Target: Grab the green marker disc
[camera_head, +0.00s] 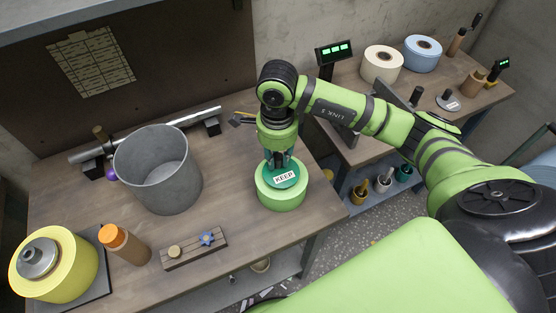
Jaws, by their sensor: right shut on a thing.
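The green marker disc (291,183) is dark green with a white label reading KEEP. It is at the top of a light green roll (281,197) near the right edge of the wooden table. My right gripper (280,163) points down from above and is shut on the disc. Its fingers hide the disc's back part and the exact grip. I cannot tell whether the disc still touches the roll. My left gripper is not in view.
A grey metal bin (160,177) stands left of the roll. An orange-capped bottle (124,246), a wooden block with knobs (194,249) and a yellow roll (73,265) lie nearer. A second table behind holds cream (382,66) and blue (422,55) rolls.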

